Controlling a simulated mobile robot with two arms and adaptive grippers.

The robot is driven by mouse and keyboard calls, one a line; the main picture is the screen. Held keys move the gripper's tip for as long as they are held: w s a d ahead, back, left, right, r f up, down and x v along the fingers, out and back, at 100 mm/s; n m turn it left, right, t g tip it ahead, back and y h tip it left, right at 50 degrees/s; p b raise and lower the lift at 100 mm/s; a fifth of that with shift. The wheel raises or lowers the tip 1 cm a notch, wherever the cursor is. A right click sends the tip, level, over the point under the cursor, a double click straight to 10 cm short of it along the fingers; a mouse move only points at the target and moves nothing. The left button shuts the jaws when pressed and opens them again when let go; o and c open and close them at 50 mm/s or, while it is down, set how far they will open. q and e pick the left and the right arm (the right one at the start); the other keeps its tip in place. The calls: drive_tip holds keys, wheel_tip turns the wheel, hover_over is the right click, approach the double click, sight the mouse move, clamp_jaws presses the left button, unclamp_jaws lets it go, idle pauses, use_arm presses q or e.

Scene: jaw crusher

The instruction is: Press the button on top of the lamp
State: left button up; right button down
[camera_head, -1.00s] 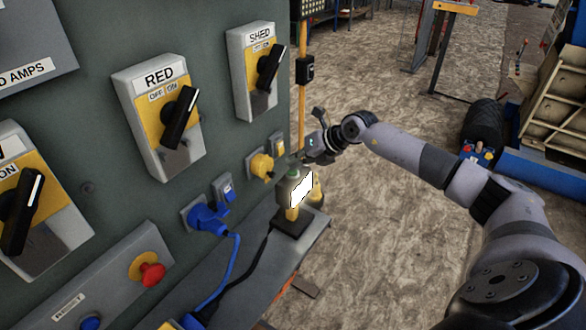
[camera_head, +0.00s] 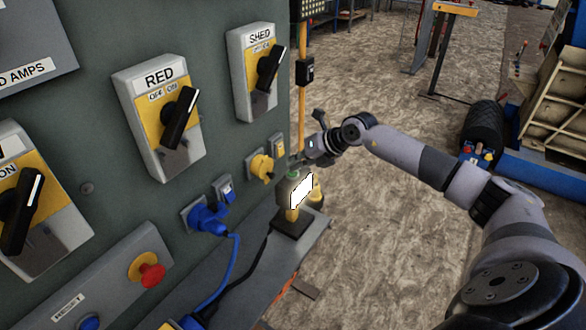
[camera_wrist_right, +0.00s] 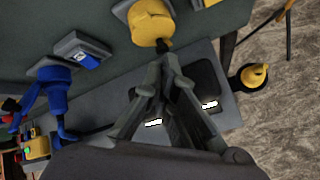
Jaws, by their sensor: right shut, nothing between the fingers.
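The lamp (camera_head: 284,189) stands at the outer end of the grey ledge, with a bright white panel, a yellow lower part and a dark square base. A green button (camera_head: 293,174) shows on its top. My right gripper (camera_head: 298,162) comes in from the right, with its fingers just above and beside the lamp top. I cannot tell whether they touch the button. In the right wrist view the gripper (camera_wrist_right: 168,62) is shut and empty. There its fingers hide most of the lamp, and bright white patches show around them. My left gripper is not in view.
The grey panel wall carries a yellow plug (camera_head: 261,166), a blue plug (camera_head: 208,218) and the RED (camera_head: 160,120) and SHED (camera_head: 257,75) switch boxes. A blue cable (camera_head: 232,265) and a black cable run along the ledge (camera_head: 262,290). Open floor lies to the right.

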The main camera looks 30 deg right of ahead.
drive_tip(key=shift+s+a+f, duration=0.1)
drive_tip(key=shift+s+f, duration=0.05)
drive_tip(key=shift+f, duration=0.15)
drive_tip(key=r+p, duration=0.4)
drive_tip(key=r, duration=0.2)
drive_tip(key=shift+w+r, duration=0.2)
idle(0.3)
